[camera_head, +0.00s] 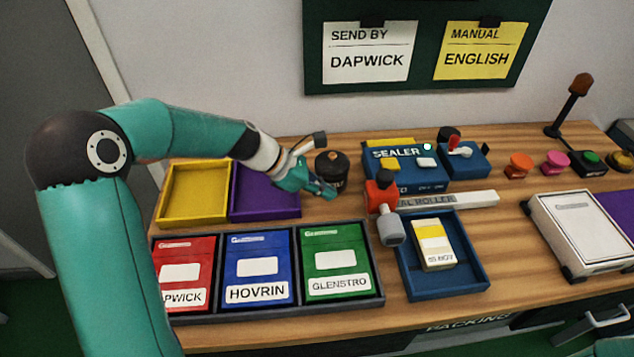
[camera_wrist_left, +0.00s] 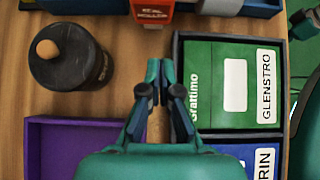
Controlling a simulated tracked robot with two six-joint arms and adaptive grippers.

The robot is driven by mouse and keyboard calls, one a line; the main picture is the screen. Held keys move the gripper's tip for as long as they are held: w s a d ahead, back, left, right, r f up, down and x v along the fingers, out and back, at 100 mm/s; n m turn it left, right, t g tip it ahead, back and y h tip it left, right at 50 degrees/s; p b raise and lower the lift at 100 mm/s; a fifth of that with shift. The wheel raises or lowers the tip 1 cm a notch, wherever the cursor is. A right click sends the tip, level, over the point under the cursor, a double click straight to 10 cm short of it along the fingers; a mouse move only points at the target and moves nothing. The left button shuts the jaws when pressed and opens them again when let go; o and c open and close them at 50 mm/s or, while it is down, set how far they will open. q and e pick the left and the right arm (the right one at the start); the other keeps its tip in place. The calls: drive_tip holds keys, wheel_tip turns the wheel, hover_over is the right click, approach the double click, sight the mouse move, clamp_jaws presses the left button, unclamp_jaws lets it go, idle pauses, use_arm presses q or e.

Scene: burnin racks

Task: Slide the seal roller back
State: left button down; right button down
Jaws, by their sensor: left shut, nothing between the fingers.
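The seal roller's red carriage (camera_head: 379,196), with a grey cylinder (camera_head: 391,228) at its front, sits at the left end of a pale rail (camera_head: 470,201) marked with the roller's name. The blue sealer (camera_head: 400,165) stands behind it. In the left wrist view the red carriage (camera_wrist_left: 152,12) shows at the top edge, partly cut off. My left gripper (camera_head: 328,191) is shut and empty, left of the carriage and apart from it. Its fingers (camera_wrist_left: 165,88) point toward the carriage in the wrist view. My right gripper is not in view.
A black round canister (camera_head: 332,167) stands close behind my left gripper; it also shows in the wrist view (camera_wrist_left: 68,60). Yellow (camera_head: 164,207) and purple (camera_head: 265,215) trays lie left. Red, blue and green packs fill the front rack (camera_head: 270,312). A blue tray (camera_head: 470,290) holds a pouch.

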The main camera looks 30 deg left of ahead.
sight(367, 202)
use_arm(q)
drive_tip(key=x, duration=0.4)
drive_tip(key=w+d, duration=0.1)
drive_tip(key=d, duration=0.2)
drive_tip(key=shift+w+f+p, duration=0.15)
drive_tip(key=shift+w+p, duration=0.2)
drive_tip(key=shift+w, duration=0.05)
drive_tip(key=shift+w+d, duration=0.3)
drive_tip(key=shift+d, duration=0.05)
drive_tip(key=shift+d, duration=0.1)
drive_tip(key=shift+w, duration=0.15)
